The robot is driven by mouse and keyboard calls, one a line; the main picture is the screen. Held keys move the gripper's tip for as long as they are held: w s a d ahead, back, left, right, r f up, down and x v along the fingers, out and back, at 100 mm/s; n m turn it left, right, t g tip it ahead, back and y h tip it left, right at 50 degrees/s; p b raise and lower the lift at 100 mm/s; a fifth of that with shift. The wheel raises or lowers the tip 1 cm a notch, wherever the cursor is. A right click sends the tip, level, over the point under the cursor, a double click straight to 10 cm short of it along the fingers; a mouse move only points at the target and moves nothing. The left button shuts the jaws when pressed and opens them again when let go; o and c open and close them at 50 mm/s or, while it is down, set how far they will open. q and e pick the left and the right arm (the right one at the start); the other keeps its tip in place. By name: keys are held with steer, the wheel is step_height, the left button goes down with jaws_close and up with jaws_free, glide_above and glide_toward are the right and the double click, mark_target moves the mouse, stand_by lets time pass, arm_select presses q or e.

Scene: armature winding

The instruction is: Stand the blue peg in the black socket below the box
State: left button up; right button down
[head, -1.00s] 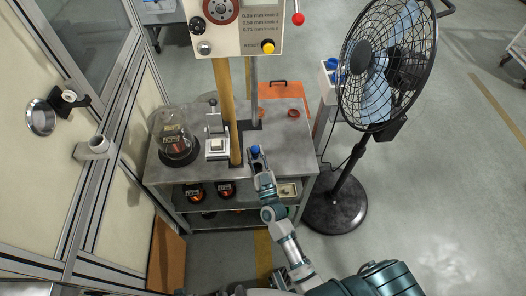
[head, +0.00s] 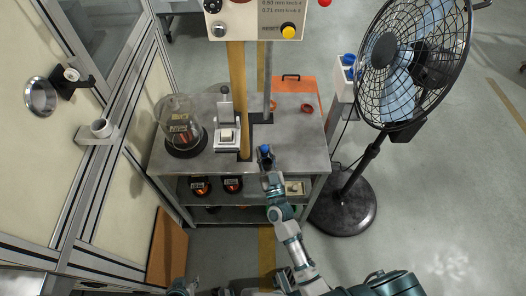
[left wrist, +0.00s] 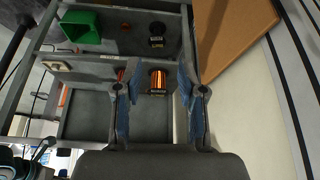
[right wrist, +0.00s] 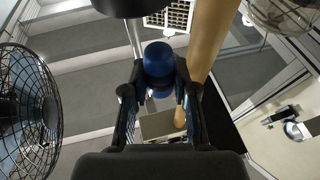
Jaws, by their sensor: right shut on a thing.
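The blue peg (head: 265,149) is in my right gripper (head: 267,159), over the front part of the grey bench, just right of the wooden post. In the right wrist view, the peg (right wrist: 158,62) stands between the closed fingers (right wrist: 158,82). The box (head: 258,18) is at the top of the head view, carried on posts. Dark plates show at the post feet (head: 261,118); I cannot tell which dark part is the socket. The peg looks clear of them. My left gripper (left wrist: 158,78) is open and empty in the left wrist view, facing the bench's shelves.
A glass dome over a coil (head: 181,128) and a small metal fixture (head: 227,132) stand left of the wooden post (head: 238,90). A fan (head: 412,60) stands to the right. Coils sit on the shelf below (head: 232,185).

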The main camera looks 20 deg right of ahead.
steer(key=shift+d+f+b, duration=0.2)
steer(key=shift+d+f, duration=0.1)
steer(key=shift+d, duration=0.2)
steer(key=shift+d+f+b, duration=0.15)
steer(key=shift+d+f, duration=0.1)
steer(key=shift+d, duration=0.25)
steer(key=shift+d+f, duration=0.1)
steer(key=shift+a+f+b, duration=0.25)
steer(key=shift+a+b, duration=0.25)
steer(key=shift+a, duration=0.45)
steer(key=shift+f, duration=0.1)
steer(key=shift+d+f+b, duration=0.35)
steer(key=shift+d+b, duration=0.05)
steer(key=shift+d, duration=0.4)
arm_select(q)
steer(key=w+d+r+t+h, duration=0.1)
steer(key=w+d+r+t, duration=0.2)
steer(key=w+t, duration=0.2)
steer(key=shift+w+r, duration=0.2)
steer(key=shift+w, duration=1.25)
arm_select(e)
steer(key=shift+a+r, duration=0.1)
steer(key=shift+a, duration=0.6)
arm_select(q)
steer(key=shift+d, duration=0.2)
arm_select(e)
steer(key=shift+d, duration=0.1)
